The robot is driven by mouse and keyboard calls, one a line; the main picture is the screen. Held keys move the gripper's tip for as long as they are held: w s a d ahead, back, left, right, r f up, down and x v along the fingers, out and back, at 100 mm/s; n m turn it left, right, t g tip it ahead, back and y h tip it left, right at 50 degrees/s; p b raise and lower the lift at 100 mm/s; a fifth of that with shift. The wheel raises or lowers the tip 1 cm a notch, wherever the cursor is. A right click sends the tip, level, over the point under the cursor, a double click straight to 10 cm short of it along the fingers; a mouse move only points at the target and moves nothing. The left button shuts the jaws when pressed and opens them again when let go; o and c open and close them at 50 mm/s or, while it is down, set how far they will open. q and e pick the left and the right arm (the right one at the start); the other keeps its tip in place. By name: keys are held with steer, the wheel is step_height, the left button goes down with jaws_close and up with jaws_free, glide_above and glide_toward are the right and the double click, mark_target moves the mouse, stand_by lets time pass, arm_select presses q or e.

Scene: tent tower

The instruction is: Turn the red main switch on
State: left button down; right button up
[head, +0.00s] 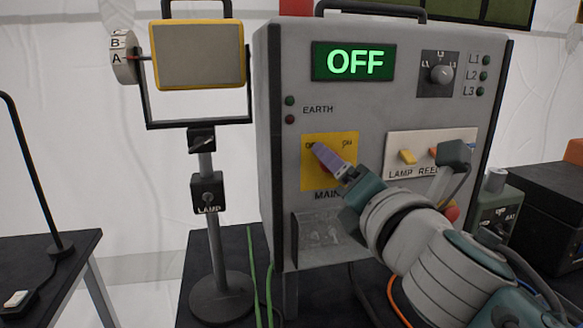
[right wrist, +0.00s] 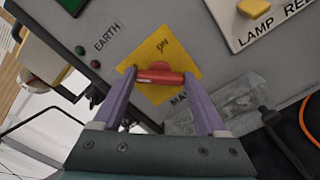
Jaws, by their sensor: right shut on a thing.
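The red main switch sits on a yellow plate (head: 344,150) on the front of the grey cabinet (head: 290,60). In the right wrist view the red switch handle (right wrist: 160,77) lies between the two purple fingers of my right gripper (right wrist: 159,76), which is shut on it. In the head view my right gripper (head: 326,157) covers most of the switch. The "ON" mark shows at the plate's upper right, and the mark at its upper left is partly covered. The green display (head: 354,62) reads "OFF". My left gripper is not in view.
A lamp on a stand (head: 210,190) is left of the cabinet. Black boxes (head: 548,200) stand at the right. Cables hang below.

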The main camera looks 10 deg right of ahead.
steer(key=shift+c, duration=1)
steer(key=shift+f+m, duration=0.1)
steer(key=shift+m, duration=8.8)
steer(key=o, duration=1.3)
